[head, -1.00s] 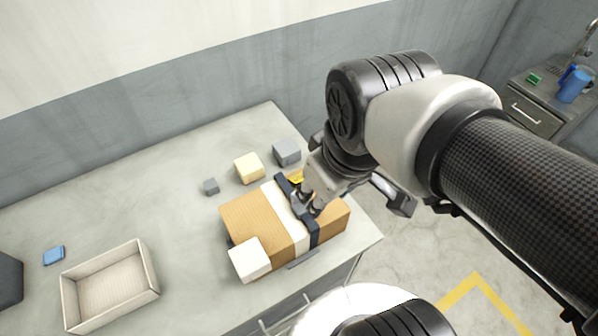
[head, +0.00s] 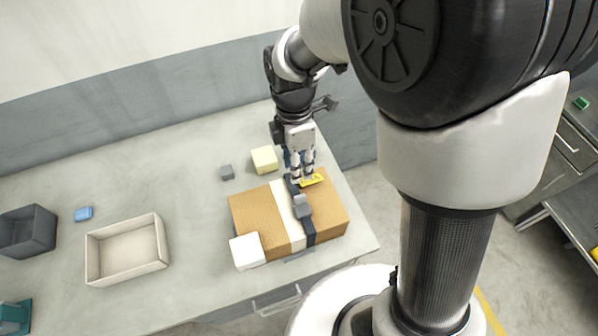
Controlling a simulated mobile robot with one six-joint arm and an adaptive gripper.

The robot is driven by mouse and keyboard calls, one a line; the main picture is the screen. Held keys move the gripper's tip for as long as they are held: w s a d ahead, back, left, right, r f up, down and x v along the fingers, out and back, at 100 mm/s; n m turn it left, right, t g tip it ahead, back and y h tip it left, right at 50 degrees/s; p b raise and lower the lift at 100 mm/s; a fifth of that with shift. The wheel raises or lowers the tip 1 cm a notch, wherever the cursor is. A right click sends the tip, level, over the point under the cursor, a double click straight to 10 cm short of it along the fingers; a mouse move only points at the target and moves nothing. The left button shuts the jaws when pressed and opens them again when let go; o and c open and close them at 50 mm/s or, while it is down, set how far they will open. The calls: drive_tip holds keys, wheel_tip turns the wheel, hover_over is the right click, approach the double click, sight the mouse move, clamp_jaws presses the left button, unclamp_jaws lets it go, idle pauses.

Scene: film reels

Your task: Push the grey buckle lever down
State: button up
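A brown cardboard box (head: 256,209) lies on the worktop with a white band and a dark strap (head: 308,234) across it. A grey buckle (head: 303,207) sits on the strap on top of the box. At this size I cannot make out the angle of its lever. My gripper (head: 301,179) points down at the far edge of the box, just behind the buckle. It appears apart from the buckle. Its fingertips are close to each other and small, and I see nothing between them. A yellow patch (head: 314,180) shows beside the fingertips.
A white block (head: 247,252) is at the box's front left corner. A cream cube (head: 264,159) and a small grey cube (head: 227,172) stand behind it. A beige tray (head: 127,277), blue block (head: 83,214) and dark bin (head: 28,231) are at left. Worktop between is clear.

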sight(300, 196)
drive_tip(key=f, duration=0.4)
drive_tip(key=f+b, duration=0.1)
drive_tip(key=f, duration=0.4)
drive_tip(key=s+f+b, duration=0.1)
drive_tip(key=f, duration=0.4)
drive_tip(key=shift+s+d, duration=0.1)
drive_tip(key=shift+d, duration=0.1)
drive_tip(key=shift+r, duration=0.1)
clamp_jaws()
